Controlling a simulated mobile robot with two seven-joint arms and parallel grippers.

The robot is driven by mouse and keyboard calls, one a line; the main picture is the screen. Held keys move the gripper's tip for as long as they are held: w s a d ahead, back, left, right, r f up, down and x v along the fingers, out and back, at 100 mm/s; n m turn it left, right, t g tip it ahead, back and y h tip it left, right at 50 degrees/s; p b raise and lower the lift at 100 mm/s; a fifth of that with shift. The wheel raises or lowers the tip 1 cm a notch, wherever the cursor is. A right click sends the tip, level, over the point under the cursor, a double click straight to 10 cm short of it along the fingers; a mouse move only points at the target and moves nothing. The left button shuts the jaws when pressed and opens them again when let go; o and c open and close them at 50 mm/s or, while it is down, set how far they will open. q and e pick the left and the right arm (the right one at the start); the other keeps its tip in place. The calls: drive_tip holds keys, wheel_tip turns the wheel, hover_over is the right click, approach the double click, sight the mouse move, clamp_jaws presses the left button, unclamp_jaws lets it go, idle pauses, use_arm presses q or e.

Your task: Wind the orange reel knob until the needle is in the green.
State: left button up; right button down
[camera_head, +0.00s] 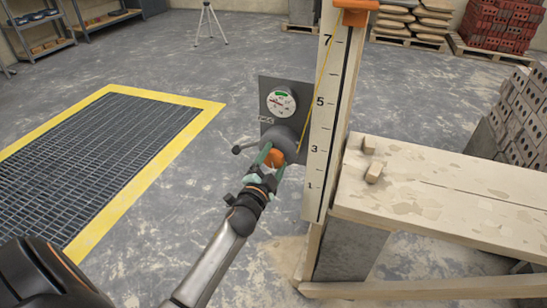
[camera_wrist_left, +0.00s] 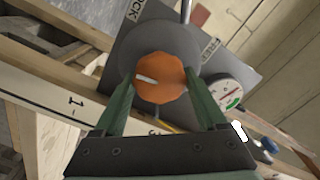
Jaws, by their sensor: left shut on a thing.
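The orange reel knob (camera_head: 273,158) sits at the front of a dark round reel (camera_head: 280,143) on a grey plate (camera_head: 268,83). In the left wrist view the knob (camera_wrist_left: 160,78) faces me with a pale mark on it. My left gripper (camera_head: 268,161) is shut on the knob, one green finger on each side. The white dial (camera_head: 281,101) is above the reel and has a green band; it also shows in the left wrist view (camera_wrist_left: 227,93). I cannot tell exactly where its needle points. My right gripper is not in view.
A black-tipped lever (camera_head: 241,149) sticks out left of the reel. A yellow cord (camera_head: 325,58) runs up the numbered board (camera_head: 328,125) to an orange block (camera_head: 356,14). A plank bench (camera_head: 450,190) stands to the right. A yellow-edged floor grate (camera_head: 95,150) lies left.

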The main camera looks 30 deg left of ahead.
use_arm(q)
drive_tip(key=m, duration=0.5)
drive_tip(key=shift+f+m, duration=0.15)
drive_tip(key=shift+m, duration=0.15)
idle(0.4)
drive_tip(key=o, duration=1.3)
drive_tip(key=v, duration=1.2)
drive_tip(key=shift+s, duration=0.25)
